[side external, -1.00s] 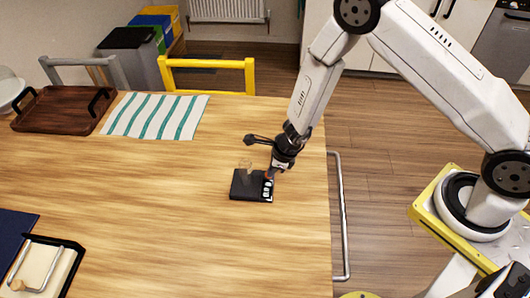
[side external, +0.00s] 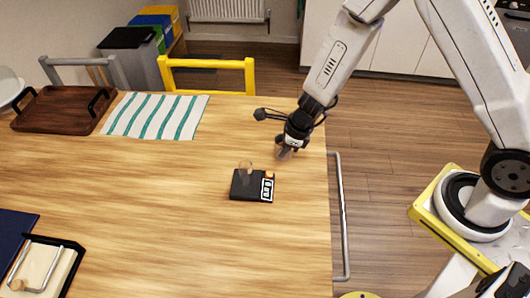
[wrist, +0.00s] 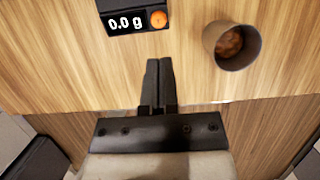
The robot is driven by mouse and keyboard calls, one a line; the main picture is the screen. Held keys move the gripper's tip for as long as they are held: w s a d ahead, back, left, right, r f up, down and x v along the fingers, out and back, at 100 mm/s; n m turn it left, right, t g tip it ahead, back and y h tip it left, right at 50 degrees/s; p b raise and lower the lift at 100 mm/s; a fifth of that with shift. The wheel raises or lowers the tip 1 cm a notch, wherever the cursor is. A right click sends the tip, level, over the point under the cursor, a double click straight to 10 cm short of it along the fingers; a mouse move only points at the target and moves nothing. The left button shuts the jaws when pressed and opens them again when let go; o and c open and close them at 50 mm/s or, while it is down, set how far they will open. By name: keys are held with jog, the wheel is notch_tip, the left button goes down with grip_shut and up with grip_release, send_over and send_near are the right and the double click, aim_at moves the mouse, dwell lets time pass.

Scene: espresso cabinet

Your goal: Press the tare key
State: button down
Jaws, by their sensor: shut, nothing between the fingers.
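The black scale (side external: 247,191) lies on the wooden table near its right edge. The round orange key (wrist: 158,18) beside the display also shows in the side view (side external: 269,175), at the scale's back right corner. My gripper (side external: 284,155) is shut and empty, apart from the scale, above and behind its right end. In the wrist view its closed fingertips (wrist: 159,62) point toward the scale, short of the key.
A small cup with brown contents (wrist: 232,46) is right of the scale in the wrist view. A striped cloth (side external: 156,116) and wooden tray (side external: 62,110) lie farther back.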

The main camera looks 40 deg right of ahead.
jog(key=shift+v, duration=2)
jog(key=shift+r, duration=0.1)
jog(key=s+d+r+n+h, duration=0.1)
jog(key=s+d+r+n, duration=0.2)
jog(key=n, duration=1)
jog(key=s+d+r+n+h, duration=0.1)
jog(key=s+d+r+n, duration=0.3)
jog(key=s+r+n, duration=0.4)
jog(key=n, duration=0.6)
jog(key=shift+d+h, duration=0.15)
jog(key=shift+h, duration=0.15)
